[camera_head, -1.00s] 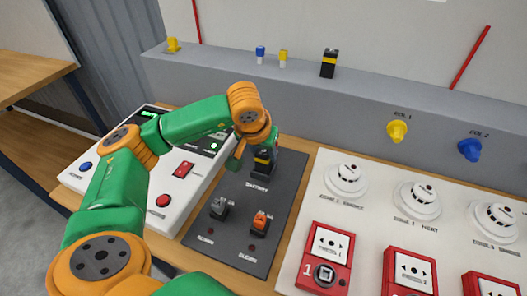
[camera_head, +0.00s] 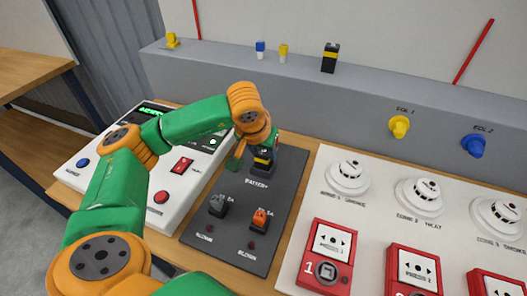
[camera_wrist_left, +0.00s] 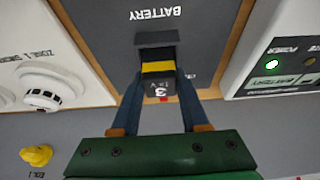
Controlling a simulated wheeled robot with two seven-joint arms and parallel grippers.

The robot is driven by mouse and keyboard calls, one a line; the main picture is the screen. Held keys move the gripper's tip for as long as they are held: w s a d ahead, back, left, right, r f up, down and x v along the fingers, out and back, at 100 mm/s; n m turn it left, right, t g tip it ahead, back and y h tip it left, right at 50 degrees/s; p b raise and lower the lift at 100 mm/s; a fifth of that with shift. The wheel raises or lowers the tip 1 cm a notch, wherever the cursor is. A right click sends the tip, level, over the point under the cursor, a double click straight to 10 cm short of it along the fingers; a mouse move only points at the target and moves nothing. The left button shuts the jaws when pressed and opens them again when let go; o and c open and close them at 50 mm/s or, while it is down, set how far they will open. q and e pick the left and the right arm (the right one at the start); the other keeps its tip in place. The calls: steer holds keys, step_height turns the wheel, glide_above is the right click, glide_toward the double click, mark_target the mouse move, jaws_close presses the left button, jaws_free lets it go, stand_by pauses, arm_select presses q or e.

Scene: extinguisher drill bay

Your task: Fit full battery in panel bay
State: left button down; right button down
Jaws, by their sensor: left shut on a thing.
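A black battery (camera_head: 263,161) with a yellow band is at the BATTERY bay (camera_head: 260,173), at the far end of the dark panel (camera_head: 235,245). My left gripper (camera_head: 265,150) is shut on it from above. The left wrist view shows the battery (camera_wrist_left: 158,69), marked 3, between the two blue fingers of the left gripper (camera_wrist_left: 160,85). There the dark bay housing (camera_wrist_left: 156,39) is right against the battery's far end. How deep the battery sits in the bay cannot be told. My right gripper is not in view.
A similar black and yellow battery (camera_head: 330,57) stands on the grey ledge (camera_head: 390,88). A white console (camera_head: 175,170) lies left; a white board with detectors (camera_head: 348,176) and red call points (camera_head: 326,257) lies right.

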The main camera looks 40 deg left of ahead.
arm_select(q)
jaws_free()
stand_by(0.4)
step_height(320, 180, up, 7)
steer(key=p, duration=0.5)
steer(key=shift+r+p, duration=0.1)
steer(key=shift+p, duration=0.25)
